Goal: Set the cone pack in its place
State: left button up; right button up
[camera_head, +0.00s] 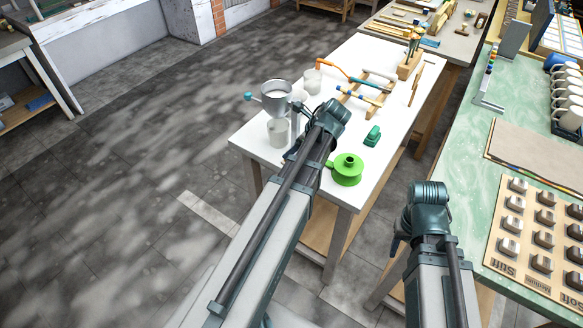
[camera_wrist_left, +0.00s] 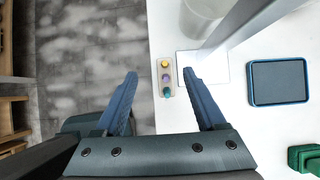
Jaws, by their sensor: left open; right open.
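The cone pack (camera_wrist_left: 166,78), a small strip with yellow, purple and green cones, lies near the edge of the white table (camera_head: 248,138) in the left wrist view. My left gripper (camera_wrist_left: 160,74) is open above the table, its fingers spread to either side of the pack in the picture; the height between them is unclear. A pale square (camera_wrist_left: 204,67) lies just right of the pack. In the head view my left arm hides the pack. My right gripper (camera_head: 398,243) is open and empty, beside the green worktop.
A blue-rimmed tray (camera_wrist_left: 278,82) and a green block (camera_wrist_left: 304,158) lie to the right. The head view shows a funnel cup (camera_head: 276,95), clear beakers (camera_head: 278,132), a bright green reel (camera_head: 346,170) and a wooden rack (camera_head: 366,92). The green worktop (camera_head: 455,150) stands right.

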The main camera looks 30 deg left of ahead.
pick_arm(q)
jog(key=b+x, duration=0.1)
jog(key=x, duration=0.1)
jog(key=shift+a+f, duration=0.1)
jog(key=shift+f, duration=0.3)
jog(key=shift+a, duration=0.1)
pick_arm(e)
notch_tip(320, 180, down, 2)
jog(key=shift+f, duration=0.2)
pick_arm(q)
jog(key=f+b, duration=0.3)
jog(key=w+a+f+b, duration=0.1)
jog(key=shift+f+b, duration=0.2)
jog(key=shift+b, duration=0.2)
jog(key=shift+a+f+b, duration=0.3)
jog(key=shift+a+f, duration=0.05)
jog(key=shift+a, duration=0.05)
jog(key=shift+r, duration=0.15)
pick_arm(e)
notch_tip(320, 180, down, 5)
jog(key=shift+r, duration=0.1)
pick_arm(q)
grip_shut()
